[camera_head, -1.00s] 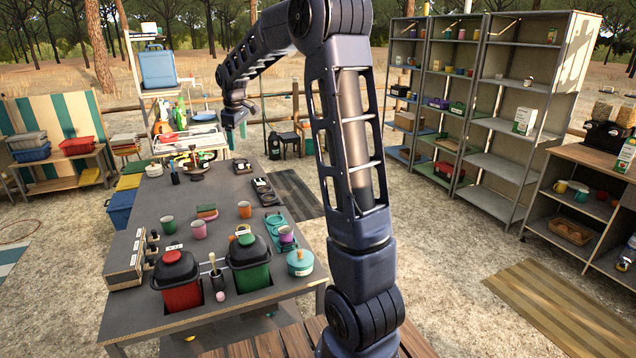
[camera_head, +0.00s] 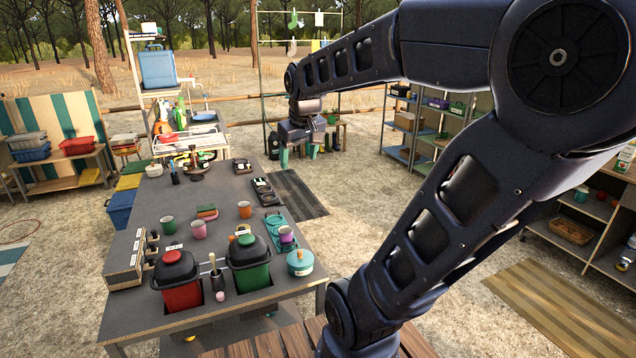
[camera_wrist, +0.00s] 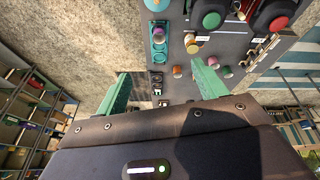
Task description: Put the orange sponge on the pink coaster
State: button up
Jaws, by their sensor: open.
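I cannot make out a pink coaster in either view. My gripper (camera_head: 297,154) hangs in the air beyond the table's right edge, with its two teal fingers apart and nothing between them. The wrist view shows my gripper (camera_wrist: 160,72) open, with the table farther off.
The grey table (camera_head: 150,210) holds a red-lidded bin (camera_head: 180,290), a green bin (camera_head: 250,275), a teal pot (camera_head: 300,262), a pink mug (camera_head: 198,230) and an orange mug (camera_head: 245,209). A teal tray (camera_head: 272,220) lies along the right edge. Shelves stand right.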

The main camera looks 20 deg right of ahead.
jog(key=s+d+f+m, duration=0.1)
jog(key=s+f, duration=0.3)
jog(key=s, duration=0.4)
jog(key=shift+s+d+m+t, duration=0.3)
jog(key=shift+s+m, duration=0.1)
jog(key=shift+m, duration=0.4)
jog(key=shift+f, duration=0.1)
